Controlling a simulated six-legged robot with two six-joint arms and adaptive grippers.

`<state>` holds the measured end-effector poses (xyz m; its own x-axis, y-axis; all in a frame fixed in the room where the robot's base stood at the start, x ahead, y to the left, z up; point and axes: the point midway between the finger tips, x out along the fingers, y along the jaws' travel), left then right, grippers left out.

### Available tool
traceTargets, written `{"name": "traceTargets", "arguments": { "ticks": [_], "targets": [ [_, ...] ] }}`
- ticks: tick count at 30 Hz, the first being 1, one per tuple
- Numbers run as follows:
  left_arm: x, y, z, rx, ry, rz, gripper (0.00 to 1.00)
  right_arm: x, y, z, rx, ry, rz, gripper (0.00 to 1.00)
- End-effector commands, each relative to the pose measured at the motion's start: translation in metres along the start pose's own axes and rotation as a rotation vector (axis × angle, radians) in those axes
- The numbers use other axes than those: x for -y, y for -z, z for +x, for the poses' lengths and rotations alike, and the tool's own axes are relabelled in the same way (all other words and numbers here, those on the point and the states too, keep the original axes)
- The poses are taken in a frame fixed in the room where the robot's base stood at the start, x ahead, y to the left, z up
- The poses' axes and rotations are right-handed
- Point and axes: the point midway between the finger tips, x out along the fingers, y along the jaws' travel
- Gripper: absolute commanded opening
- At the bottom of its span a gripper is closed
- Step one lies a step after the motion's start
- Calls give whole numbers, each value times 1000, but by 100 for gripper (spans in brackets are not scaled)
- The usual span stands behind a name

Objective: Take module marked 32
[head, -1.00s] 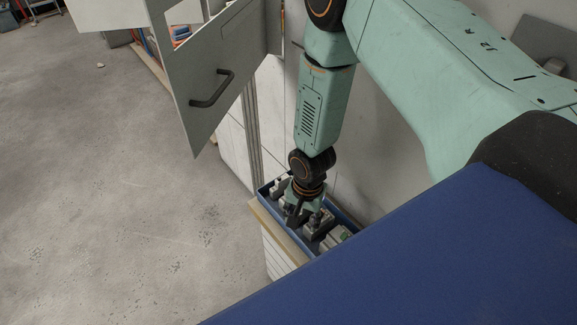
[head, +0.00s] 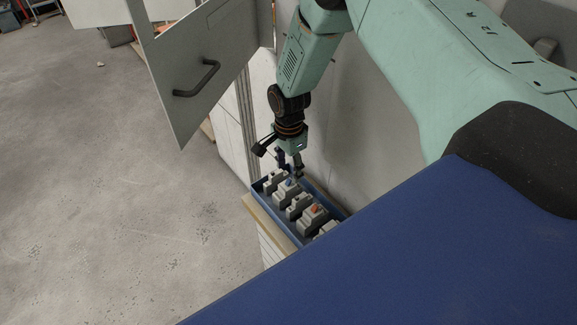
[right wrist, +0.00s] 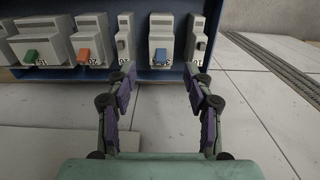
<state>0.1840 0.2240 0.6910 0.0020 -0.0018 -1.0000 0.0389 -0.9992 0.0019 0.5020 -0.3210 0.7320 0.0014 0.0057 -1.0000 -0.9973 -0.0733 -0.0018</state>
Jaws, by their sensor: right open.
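The module (right wrist: 161,38) with a blue lever stands in the blue tray (right wrist: 50,73). Its dark label is partly hidden by the lever; only what looks like a 3 shows. In the head view this module (head: 288,189) is second from the far end of the row. My right gripper (right wrist: 160,72) is open and empty. In the right wrist view its two fingers frame the blue-lever module with a gap to either side. In the head view the right gripper (head: 291,163) is just above the far end of the tray. My left gripper is not in view.
Neighbours are a narrow grey module (right wrist: 124,38), a narrow one marked 10 (right wrist: 198,42), an orange-lever one (right wrist: 90,40) and a green-lever one (right wrist: 40,42). A wall rises behind the tray. A grey cabinet door (head: 200,75) with a black handle hangs open to the left.

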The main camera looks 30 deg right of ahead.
Motion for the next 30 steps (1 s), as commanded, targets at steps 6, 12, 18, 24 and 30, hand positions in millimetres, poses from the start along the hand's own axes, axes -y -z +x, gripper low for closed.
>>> {"name": "traceTargets", "arguments": {
  "ticks": [6,12,18,24,30],
  "targets": [
    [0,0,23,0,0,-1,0,0,0,22,-1,1,-4,52],
    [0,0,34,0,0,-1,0,0,0,37,0,0,-5,52],
    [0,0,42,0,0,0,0,0,0,54,-1,0,-6,52],
    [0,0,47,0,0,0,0,0,-1,65,-1,0,-6,52],
    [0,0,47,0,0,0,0,0,-1,66,0,1,-5,52]
  ]
}}
